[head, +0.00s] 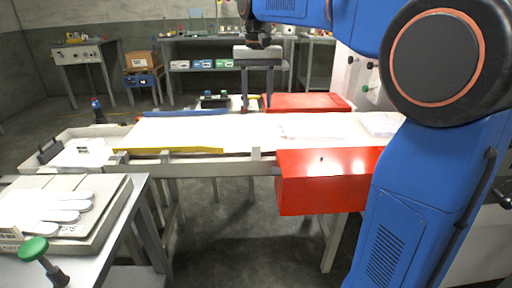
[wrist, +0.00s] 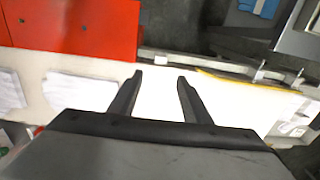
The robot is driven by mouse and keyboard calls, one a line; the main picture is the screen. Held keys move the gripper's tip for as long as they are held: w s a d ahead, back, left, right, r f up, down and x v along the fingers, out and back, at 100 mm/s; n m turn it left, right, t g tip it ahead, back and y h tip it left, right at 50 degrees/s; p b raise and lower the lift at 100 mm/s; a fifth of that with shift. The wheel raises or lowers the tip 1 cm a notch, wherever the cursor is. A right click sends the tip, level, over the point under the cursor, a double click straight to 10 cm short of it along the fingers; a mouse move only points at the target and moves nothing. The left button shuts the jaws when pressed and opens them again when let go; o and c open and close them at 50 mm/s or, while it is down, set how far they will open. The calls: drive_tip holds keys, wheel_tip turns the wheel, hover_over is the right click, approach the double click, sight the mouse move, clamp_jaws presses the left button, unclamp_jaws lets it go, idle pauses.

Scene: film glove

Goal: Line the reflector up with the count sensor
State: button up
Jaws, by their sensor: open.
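My gripper (head: 257,107) is open and empty above the far side of a white belt (head: 190,132). In the wrist view its two fingers (wrist: 160,76) are apart over bare belt, with nothing between them. Beyond the belt, close left of the gripper, stands a small dark fixture with green tops (head: 215,99); I cannot tell whether it is the count sensor or the reflector. In the wrist view a small pale block (wrist: 162,56) sits by the belt's rail; I cannot tell what it is. Neither the reflector nor the count sensor can be named with certainty.
A red housing (head: 322,190) stands at the belt's near right; it also shows in the wrist view (wrist: 70,25). Another red cover (head: 305,102) lies behind. A yellow guide strip (head: 170,150) edges the belt. A left table holds white glove shapes (head: 60,205) and a green knob (head: 33,248).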

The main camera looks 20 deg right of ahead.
sight(256, 144)
drive_tip(key=f, duration=1.7)
drive_tip(key=shift+w+f, duration=0.15)
drive_tip(key=shift+w, duration=0.15)
